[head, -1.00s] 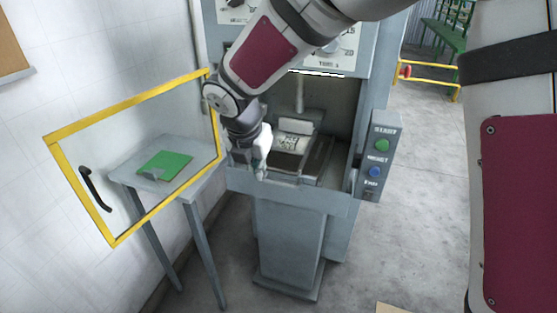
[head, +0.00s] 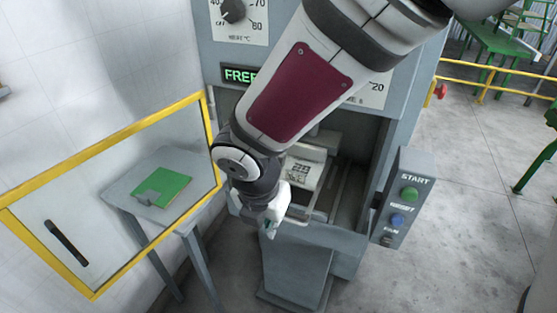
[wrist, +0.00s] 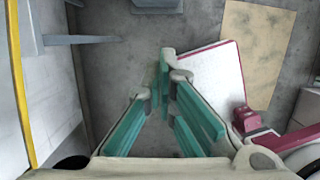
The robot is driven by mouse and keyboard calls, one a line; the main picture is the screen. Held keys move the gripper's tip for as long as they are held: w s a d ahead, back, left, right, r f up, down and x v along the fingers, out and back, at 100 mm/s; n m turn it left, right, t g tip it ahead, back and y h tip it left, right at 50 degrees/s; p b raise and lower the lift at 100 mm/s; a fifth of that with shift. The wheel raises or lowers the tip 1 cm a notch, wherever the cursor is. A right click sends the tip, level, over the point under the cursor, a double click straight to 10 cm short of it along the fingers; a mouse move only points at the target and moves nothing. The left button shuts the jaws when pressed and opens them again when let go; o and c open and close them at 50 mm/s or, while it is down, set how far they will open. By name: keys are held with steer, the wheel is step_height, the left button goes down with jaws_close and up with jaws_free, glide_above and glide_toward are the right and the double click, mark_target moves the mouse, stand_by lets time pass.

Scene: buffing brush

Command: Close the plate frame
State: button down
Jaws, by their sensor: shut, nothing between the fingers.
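The grey machine (head: 375,110) stands ahead with its chamber open at the front. Inside it lies a light plate with dark printed marks (head: 304,174), with a pale raised piece (head: 318,146) behind it. A metal rim (head: 300,214) shows at the front; I cannot tell how the plate frame's parts join, and my arm hides part of the chamber. My gripper (head: 268,228) is in front of the chamber's lower left edge, pointing down. In the wrist view its teal fingers (wrist: 167,65) meet at the tips, with nothing between them.
The yellow-edged clear door (head: 118,142) with a black handle (head: 67,243) stands open at left. Behind it a small grey table (head: 125,203) holds a green plate (head: 163,188). A control box (head: 404,207) projects at right. Floor at right is open.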

steer(key=w+d+f, duration=0.2)
steer(key=w+f, duration=0.3)
steer(key=f, duration=0.1)
steer(key=shift+w+f, duration=0.25)
steer(key=shift+f, duration=0.05)
steer(key=w+d, duration=0.3)
steer(key=w, duration=0.6)
steer(key=shift+b, duration=0.35)
steer(key=shift+w+d, duration=0.1)
steer(key=shift+w, duration=0.05)
